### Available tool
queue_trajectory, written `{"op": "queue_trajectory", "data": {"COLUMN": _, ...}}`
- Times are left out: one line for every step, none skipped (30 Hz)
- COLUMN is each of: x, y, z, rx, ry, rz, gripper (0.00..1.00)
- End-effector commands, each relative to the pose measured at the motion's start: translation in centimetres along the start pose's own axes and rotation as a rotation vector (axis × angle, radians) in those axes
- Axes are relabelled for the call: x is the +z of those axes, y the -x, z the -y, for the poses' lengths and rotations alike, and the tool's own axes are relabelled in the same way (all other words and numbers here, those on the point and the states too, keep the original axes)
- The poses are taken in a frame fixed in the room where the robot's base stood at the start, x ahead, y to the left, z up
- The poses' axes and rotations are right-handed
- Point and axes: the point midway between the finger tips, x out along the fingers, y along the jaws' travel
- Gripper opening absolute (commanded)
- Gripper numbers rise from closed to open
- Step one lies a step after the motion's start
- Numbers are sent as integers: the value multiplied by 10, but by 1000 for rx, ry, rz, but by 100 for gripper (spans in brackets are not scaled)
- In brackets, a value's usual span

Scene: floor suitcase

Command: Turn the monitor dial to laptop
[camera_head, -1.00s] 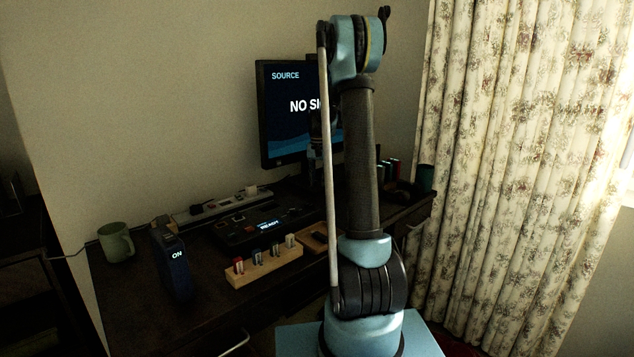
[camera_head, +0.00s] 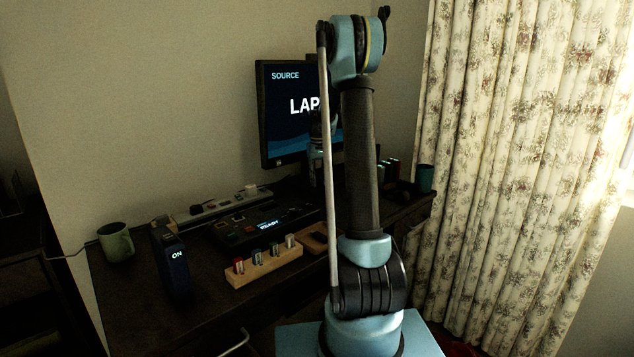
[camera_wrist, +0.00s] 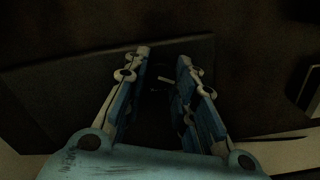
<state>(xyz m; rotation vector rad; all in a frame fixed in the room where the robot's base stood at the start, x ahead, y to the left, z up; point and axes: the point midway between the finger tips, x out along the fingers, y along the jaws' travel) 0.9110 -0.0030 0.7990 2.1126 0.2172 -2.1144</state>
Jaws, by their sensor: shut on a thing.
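The monitor (camera_head: 284,135) stands at the back of the desk. Its screen reads "SOURCE" and, below, "LAP", with the rest of the word hidden behind my arm. In the wrist view my gripper (camera_wrist: 163,57) points at a dark panel (camera_wrist: 75,85). Its two blue-padded fingers are shut on the monitor dial (camera_wrist: 160,94), a dark shape that is hard to make out. A short pale mark shows between the fingers. In the head view my arm hides the dial and the fingertips.
The desk holds a green mug (camera_head: 116,243), a dark box marked "ON" (camera_head: 172,268), a power strip (camera_head: 213,209), a dark panel reading "READY" (camera_head: 240,234) and a wooden block with several pegs (camera_head: 264,266). A teal cup (camera_head: 425,178) stands at right, near the curtain (camera_head: 515,150).

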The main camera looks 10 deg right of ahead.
Motion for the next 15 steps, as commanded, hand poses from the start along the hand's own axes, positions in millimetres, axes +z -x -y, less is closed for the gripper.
{"op": "queue_trajectory", "data": {"x": 1, "y": 0, "z": 0, "rx": -1, "ry": 4, "rz": 3, "gripper": 1}}
{"op": "queue_trajectory", "data": {"x": 1, "y": 0, "z": 0, "rx": -1, "ry": 5, "rz": 3, "gripper": 1}}
{"op": "queue_trajectory", "data": {"x": 1, "y": 0, "z": 0, "rx": -1, "ry": 7, "rz": 3, "gripper": 1}}
{"op": "queue_trajectory", "data": {"x": 1, "y": 0, "z": 0, "rx": -1, "ry": 7, "rz": 3, "gripper": 1}}
{"op": "queue_trajectory", "data": {"x": 1, "y": 0, "z": 0, "rx": -1, "ry": 8, "rz": 3, "gripper": 1}}
{"op": "queue_trajectory", "data": {"x": 1, "y": 0, "z": 0, "rx": -1, "ry": 8, "rz": 3, "gripper": 1}}
{"op": "queue_trajectory", "data": {"x": 1, "y": 0, "z": 0, "rx": -1, "ry": 8, "rz": 3, "gripper": 1}}
{"op": "queue_trajectory", "data": {"x": 1, "y": 0, "z": 0, "rx": -1, "ry": 7, "rz": 3, "gripper": 1}}
{"op": "queue_trajectory", "data": {"x": 1, "y": 0, "z": 0, "rx": -1, "ry": 7, "rz": 3, "gripper": 1}}
{"op": "queue_trajectory", "data": {"x": 1, "y": 0, "z": 0, "rx": -1, "ry": 7, "rz": 3, "gripper": 1}}
{"op": "queue_trajectory", "data": {"x": 1, "y": 0, "z": 0, "rx": -1, "ry": 7, "rz": 3, "gripper": 1}}
{"op": "queue_trajectory", "data": {"x": 2, "y": 0, "z": 0, "rx": -1, "ry": 7, "rz": 3, "gripper": 1}}
{"op": "queue_trajectory", "data": {"x": 2, "y": 0, "z": 0, "rx": -1, "ry": 7, "rz": 3, "gripper": 29}}
{"op": "queue_trajectory", "data": {"x": 1, "y": 0, "z": 0, "rx": -1, "ry": 7, "rz": 3, "gripper": 36}}
{"op": "queue_trajectory", "data": {"x": 1, "y": 0, "z": 0, "rx": -1, "ry": 7, "rz": 2, "gripper": 45}}
